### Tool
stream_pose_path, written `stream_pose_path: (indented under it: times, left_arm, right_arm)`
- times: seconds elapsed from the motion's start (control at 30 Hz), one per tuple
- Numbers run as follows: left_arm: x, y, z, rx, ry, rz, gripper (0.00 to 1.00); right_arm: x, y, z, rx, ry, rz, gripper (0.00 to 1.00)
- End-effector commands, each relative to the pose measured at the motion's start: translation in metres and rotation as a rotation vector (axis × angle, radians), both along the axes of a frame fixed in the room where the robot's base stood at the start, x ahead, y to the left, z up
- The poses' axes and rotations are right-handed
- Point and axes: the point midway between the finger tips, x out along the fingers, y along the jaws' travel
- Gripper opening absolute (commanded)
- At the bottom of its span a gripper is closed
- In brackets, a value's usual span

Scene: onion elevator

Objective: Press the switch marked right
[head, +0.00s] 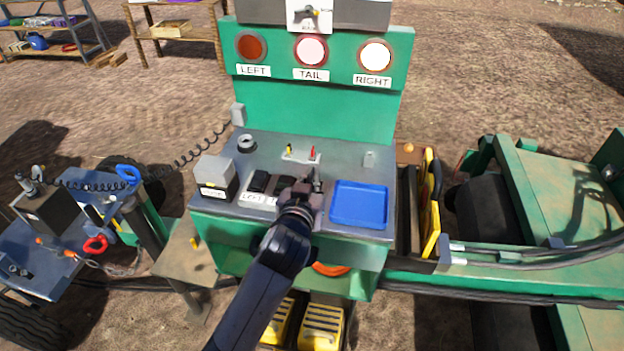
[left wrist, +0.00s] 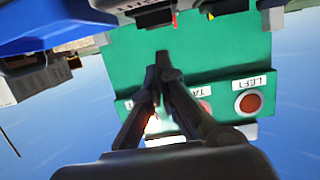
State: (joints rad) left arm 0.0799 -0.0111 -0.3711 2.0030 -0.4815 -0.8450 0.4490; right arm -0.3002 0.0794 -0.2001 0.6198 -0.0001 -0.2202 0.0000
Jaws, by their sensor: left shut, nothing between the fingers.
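The grey console (head: 215,145) has a row of black rocker switches with white labels. The left switch (head: 258,181) and the middle switch (head: 284,184) show. The place of the right switch is hidden behind my left gripper (head: 315,178). The gripper is shut and empty, its fingertips over the right end of the row; I cannot tell whether they touch a switch. The left wrist view shows its closed fingers (left wrist: 162,62) against the green panel. On the upright panel, the LEFT lamp (head: 252,47) is dark red, the TAIL lamp (head: 311,50) pale pink, the RIGHT lamp (head: 376,56) whitish. My right gripper is not in view.
A blue tray (head: 360,204) lies right of the gripper. A grey box (head: 215,176) stands left of the switches. Small red (head: 312,153) and yellow (head: 290,149) toggles stand behind them. A coiled cable (head: 190,155) runs off left.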

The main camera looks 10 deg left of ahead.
Motion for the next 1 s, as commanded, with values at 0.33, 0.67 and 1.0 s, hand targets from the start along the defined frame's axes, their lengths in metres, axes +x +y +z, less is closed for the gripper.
stream_pose_path:
  times: [0.33,0.67,1.0]
  left_arm:
    - [0.000,0.000,-0.019,0.000,-0.004,0.000,0.00]
    - [0.000,0.000,-0.023,-0.001,-0.013,0.000,0.00]
    - [-0.002,0.000,-0.037,-0.003,-0.154,0.000,0.00]
  right_arm:
    - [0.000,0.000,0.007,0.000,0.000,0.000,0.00]
    - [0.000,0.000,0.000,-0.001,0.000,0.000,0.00]
    - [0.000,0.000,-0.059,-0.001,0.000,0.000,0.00]
